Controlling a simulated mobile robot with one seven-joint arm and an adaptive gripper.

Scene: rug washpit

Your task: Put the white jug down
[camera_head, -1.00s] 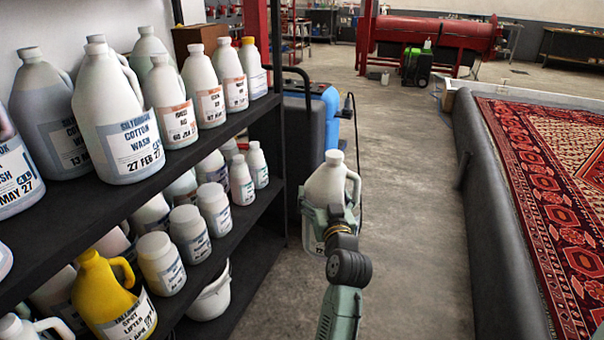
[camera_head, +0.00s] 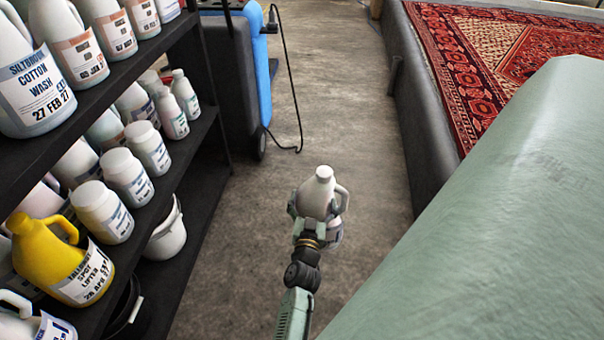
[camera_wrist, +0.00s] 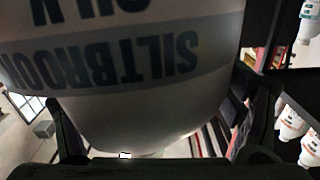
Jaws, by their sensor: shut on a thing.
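The white jug (camera_head: 318,194) is upright in my gripper (camera_head: 316,220), over the aisle floor in the head view. Its handle points right and its cap is on top. My gripper is shut around the jug's body, with a finger on each side. In the wrist view the jug (camera_wrist: 140,80) fills most of the picture, with its label lettering upside down. I cannot tell from these views how far the jug's base is from the floor, as its lower part is hidden by my gripper.
A dark shelf unit (camera_head: 180,150) with several jugs and bottles stands at left, with a white bucket (camera_head: 168,235) low down. A blue machine (camera_head: 262,75) with a hanging cable stands beyond. A grey-walled pit (camera_head: 425,125) with a red rug (camera_head: 470,60) is at right. The concrete floor (camera_head: 335,110) between is clear.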

